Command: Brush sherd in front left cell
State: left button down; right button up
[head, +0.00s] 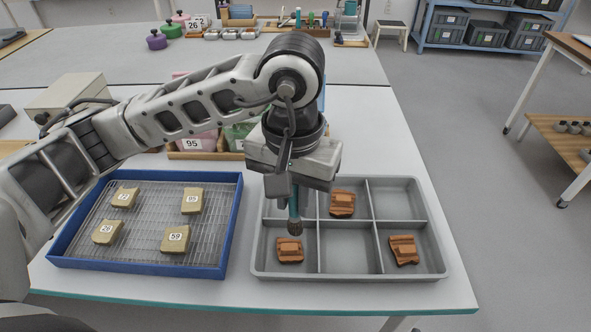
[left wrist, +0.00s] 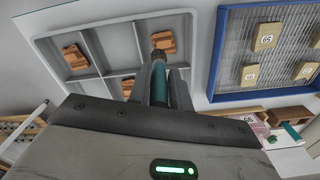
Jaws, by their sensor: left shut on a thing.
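The grey divided tray (head: 352,225) holds several cells in two rows. An orange-brown sherd (head: 289,252) lies in the front left cell; it also shows in the left wrist view (left wrist: 168,43). Another sherd (head: 342,203) lies in the back middle cell and a third sherd (head: 404,250) in the front right cell. My left gripper (head: 293,186) is shut on a teal brush (head: 294,206), held upright, bristles down. The dark bristles are at the back edge of the front left sherd; I cannot tell whether they touch. My right gripper is out of view.
A blue-rimmed wire-mesh tray (head: 150,268) with several numbered tan blocks stands left of the grey tray. A beige box (head: 72,95) and bins with numbered labels stand behind. The table's front edge is close to both trays; bare table lies at right.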

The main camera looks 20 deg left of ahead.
pick_arm(q)
jog(key=shift+r+p, duration=0.65)
jog(key=shift+r, duration=1.2)
